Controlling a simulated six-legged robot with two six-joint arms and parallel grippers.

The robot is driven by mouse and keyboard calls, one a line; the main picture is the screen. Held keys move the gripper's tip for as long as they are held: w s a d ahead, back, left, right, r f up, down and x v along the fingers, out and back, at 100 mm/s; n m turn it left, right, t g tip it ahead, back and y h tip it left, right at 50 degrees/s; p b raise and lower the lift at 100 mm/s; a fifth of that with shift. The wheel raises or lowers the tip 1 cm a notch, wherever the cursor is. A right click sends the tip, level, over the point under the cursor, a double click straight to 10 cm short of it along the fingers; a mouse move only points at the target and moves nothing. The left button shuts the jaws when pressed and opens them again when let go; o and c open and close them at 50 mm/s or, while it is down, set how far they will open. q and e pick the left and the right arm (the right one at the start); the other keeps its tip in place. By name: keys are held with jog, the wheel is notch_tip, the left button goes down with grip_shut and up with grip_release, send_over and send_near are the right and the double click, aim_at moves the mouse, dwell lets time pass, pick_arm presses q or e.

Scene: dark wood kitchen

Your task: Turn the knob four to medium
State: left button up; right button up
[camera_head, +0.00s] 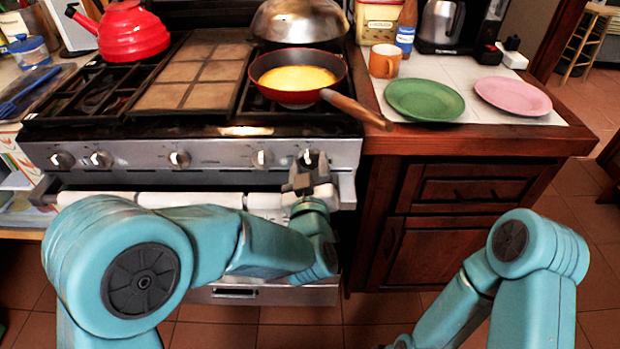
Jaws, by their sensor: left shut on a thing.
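The stove's front panel (220,152) carries a row of several round knobs. The rightmost knob (309,156) is partly hidden by my left gripper (308,168). The gripper's grey fingers reach up to this knob from below and are shut on it. The knob just left of it (262,158) is free, as are the middle knob (179,159) and the two at the left end (101,159). I cannot read the knob markings or settings. My right arm shows at the lower right, with its gripper out of view.
A pan (268,93) with yellow food sits above the knob, its wooden handle (355,108) reaching over the counter edge. The oven handle (150,199) runs below the panel. A red kettle (128,35) and metal lid (300,20) sit behind. Plates (424,100) are on the right counter.

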pick_arm(q)
jog(key=n+b, duration=0.6)
jog(key=b, duration=0.1)
jog(key=n+b, duration=0.3)
jog(key=b, duration=0.1)
jog(key=shift+f, duration=0.25)
jog(key=n+b, duration=0.4)
jog(key=shift+r, duration=0.15)
jog(key=shift+r+n+b, duration=0.1)
jog(key=shift+n+b, duration=0.2)
jog(key=shift+n, duration=0.4)
pick_arm(e)
notch_tip(320, 180, down, 16)
jog(key=w+d, duration=0.1)
jog(key=w, duration=0.1)
jog(key=shift+d+m+t, duration=0.2)
jog(key=shift+m+t, duration=0.1)
jog(key=shift+t, duration=0.1)
jog(key=shift+w+f, duration=0.1)
pick_arm(q)
jog(key=o, duration=1)
jog(key=shift+w, duration=0.1)
jog(key=shift+o, duration=0.2)
jog(key=shift+a, duration=0.1)
